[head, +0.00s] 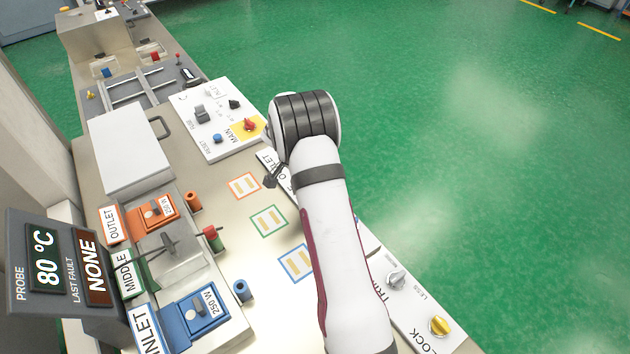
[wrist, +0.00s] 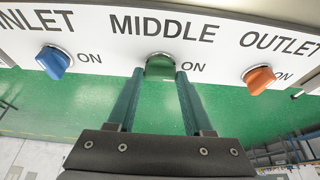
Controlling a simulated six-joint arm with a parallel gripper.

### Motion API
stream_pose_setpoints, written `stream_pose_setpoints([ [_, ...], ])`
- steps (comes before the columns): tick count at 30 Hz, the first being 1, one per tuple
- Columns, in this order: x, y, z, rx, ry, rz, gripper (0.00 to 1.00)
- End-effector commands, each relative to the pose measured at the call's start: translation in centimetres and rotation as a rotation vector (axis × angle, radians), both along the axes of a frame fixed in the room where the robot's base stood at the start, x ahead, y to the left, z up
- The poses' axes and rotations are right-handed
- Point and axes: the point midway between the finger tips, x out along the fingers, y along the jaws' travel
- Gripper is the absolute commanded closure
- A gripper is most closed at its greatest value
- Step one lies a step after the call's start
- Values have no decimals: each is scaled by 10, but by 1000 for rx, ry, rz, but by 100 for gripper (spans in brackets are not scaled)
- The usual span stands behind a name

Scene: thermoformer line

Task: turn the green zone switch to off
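The green zone switch (wrist: 160,67) is a knob under the word MIDDLE on a white panel in the wrist view. An ON mark is at its right; its pointer direction is hard to make out. My gripper (wrist: 160,75) has its two fingers apart, one on each side of the green knob, with their tips close to its sides. I cannot tell whether they touch it. In the head view my arm hides the green switch and most of its panel.
A blue knob (wrist: 54,62) under INLET is left of the green one, and an orange knob (wrist: 258,79) under OUTLET is right. In the head view, a MAIN panel (head: 212,150) with a red switch lies beyond my arm. A display (head: 65,270) reads 80 °C and last fault NONE.

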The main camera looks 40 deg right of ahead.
Motion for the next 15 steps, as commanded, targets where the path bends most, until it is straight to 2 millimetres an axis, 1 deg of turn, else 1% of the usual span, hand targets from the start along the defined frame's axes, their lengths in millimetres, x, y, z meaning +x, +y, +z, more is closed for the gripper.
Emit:
stream_pose_setpoints([
  [1, 0, 0, 0, 0, 0, 0, 60],
  [5, 0, 0, 0, 0, 0, 0, 83],
  [6, 0, 0, 0, 0, 0, 0, 90],
  [8, 0, 0, 0, 0, 0, 0, 100],
  [15, 0, 0, 1, 0, 1, 17, 100],
])
